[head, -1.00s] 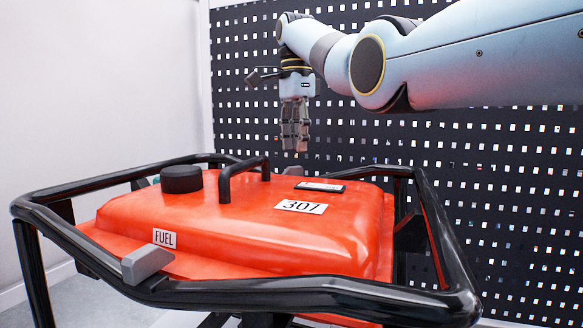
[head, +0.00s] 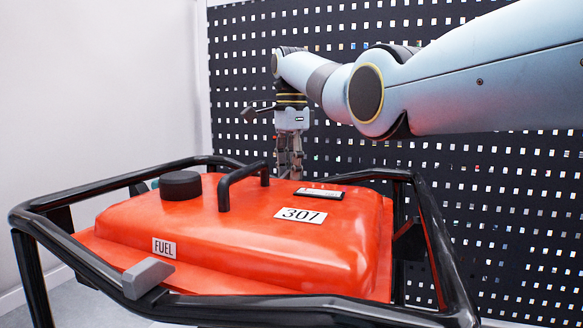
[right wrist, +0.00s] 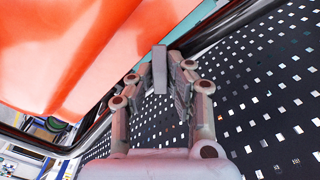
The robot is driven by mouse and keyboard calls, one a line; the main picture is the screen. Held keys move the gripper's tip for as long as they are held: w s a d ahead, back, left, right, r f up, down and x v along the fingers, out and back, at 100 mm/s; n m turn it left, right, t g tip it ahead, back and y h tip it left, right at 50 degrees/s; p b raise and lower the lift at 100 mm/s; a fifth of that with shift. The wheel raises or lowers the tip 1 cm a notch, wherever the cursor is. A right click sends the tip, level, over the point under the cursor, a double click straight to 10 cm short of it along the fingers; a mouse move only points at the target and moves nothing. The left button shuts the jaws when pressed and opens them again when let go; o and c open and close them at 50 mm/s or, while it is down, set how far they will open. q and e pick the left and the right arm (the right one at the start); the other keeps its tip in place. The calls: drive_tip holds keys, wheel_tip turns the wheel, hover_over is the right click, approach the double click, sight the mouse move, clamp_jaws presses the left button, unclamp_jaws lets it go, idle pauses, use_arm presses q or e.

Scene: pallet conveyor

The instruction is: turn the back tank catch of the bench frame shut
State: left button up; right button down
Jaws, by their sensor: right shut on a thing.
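The red fuel tank (head: 240,235) sits inside the black tubular bench frame (head: 60,190). My right gripper (head: 290,172) points down behind the tank's far edge in the head view. In the right wrist view its fingers (right wrist: 164,70) are shut on a small grey block, the back tank catch (right wrist: 159,72), beside the red tank (right wrist: 90,50). The tank hides the catch in the head view, and its exact angle is hard to tell. A similar grey front catch (head: 147,278) sits at the near frame bar. My left gripper is out of view.
A black handle (head: 240,180) and a round black cap (head: 180,185) rise from the tank top. A black perforated panel (head: 480,200) stands close behind the frame. Free air lies above the tank.

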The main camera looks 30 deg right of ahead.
drive_tip(key=shift+r+n, duration=0.2)
drive_tip(key=shift+n, duration=1.8)
drive_tip(key=shift+d+r+n, duration=0.15)
drive_tip(key=shift+n, duration=1.95)
drive_tip(key=c, duration=1.6)
unclamp_jaws()
drive_tip(key=shift+s, duration=0.1)
wheel_tip(320, 180, up, 12)
drive_tip(key=shift+f, duration=0.15)
drive_tip(key=shift+s, duration=0.1)
